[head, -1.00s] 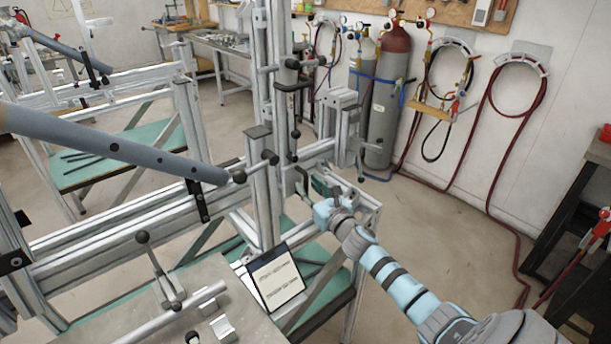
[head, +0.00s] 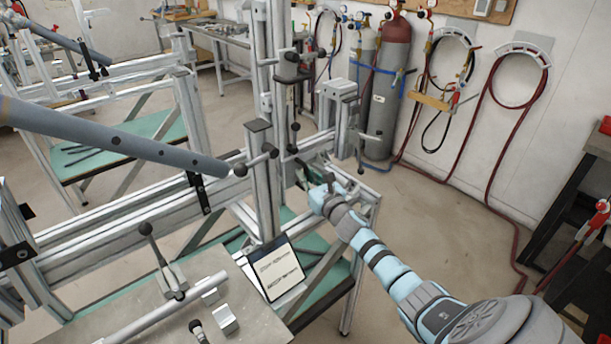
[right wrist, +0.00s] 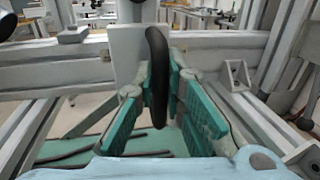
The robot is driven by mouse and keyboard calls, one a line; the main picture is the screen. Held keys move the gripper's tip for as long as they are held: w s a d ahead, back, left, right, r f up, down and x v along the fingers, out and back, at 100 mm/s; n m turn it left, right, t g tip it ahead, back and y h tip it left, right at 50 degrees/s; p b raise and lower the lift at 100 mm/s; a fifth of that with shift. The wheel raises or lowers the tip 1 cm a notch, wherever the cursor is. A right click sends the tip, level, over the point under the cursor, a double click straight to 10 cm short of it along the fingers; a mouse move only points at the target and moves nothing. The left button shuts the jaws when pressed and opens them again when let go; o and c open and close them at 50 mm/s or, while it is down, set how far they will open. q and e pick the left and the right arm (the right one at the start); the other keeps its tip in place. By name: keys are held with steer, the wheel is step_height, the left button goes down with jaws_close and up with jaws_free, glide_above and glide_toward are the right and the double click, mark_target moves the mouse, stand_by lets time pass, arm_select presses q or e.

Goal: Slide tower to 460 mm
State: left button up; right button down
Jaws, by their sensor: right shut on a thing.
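The tower (head: 263,190) is an upright pair of aluminium profiles on the jig's horizontal beam. Black knobs and levers are on it. My right gripper (head: 318,190) is low on the right side of the tower. In the right wrist view its teal-padded fingers (right wrist: 160,95) stand on either side of a dark upright oval handle (right wrist: 158,75) and are shut on it. The head view mostly hides this grip. I cannot read any scale or position mark. My left gripper is not in view.
A thick grey tube (head: 110,135) crosses from the left towards the tower. A tablet-like panel (head: 276,268) stands at the front by a metal plate (head: 250,325). Gas cylinders (head: 385,95) and hoses are at the back wall. The floor on the right is partly clear.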

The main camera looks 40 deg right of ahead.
steer(key=d+b, duration=0.1)
steer(key=d, duration=0.6)
steer(key=shift+w+d+r+b, duration=0.15)
steer(key=shift+d+r+b, duration=0.05)
steer(key=shift+b, duration=0.1)
steer(key=c, duration=2)
jaws_free()
steer(key=o, duration=0.3)
steer(key=shift+d, duration=0.1)
steer(key=shift+o, duration=0.3)
steer(key=shift+d+f, duration=0.1)
steer(key=shift+f, duration=0.1)
